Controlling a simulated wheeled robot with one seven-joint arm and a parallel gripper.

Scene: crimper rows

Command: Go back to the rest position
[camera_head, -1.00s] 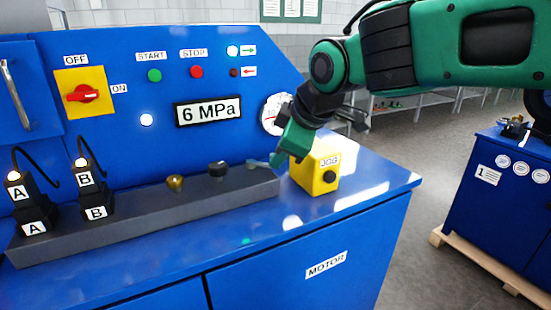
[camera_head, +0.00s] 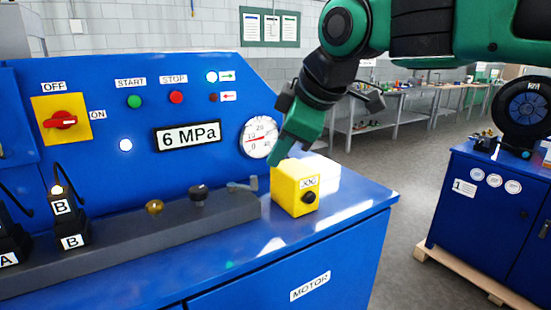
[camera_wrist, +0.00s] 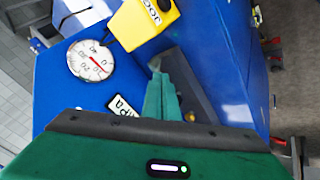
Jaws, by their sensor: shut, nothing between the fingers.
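My gripper (camera_head: 276,160) points down and left, above the blue bench, between the round gauge (camera_head: 256,142) and the yellow JOG box (camera_head: 291,190). Its fingers also show closed and empty in the wrist view (camera_wrist: 161,92).
The blue panel carries a red OFF/ON switch (camera_head: 61,120), START and STOP buttons and a 6 MPa display (camera_head: 187,137). Black plugs (camera_head: 67,214) stand at left. Another blue cabinet (camera_head: 480,205) stands on a pallet at right. Grey floor between is clear.

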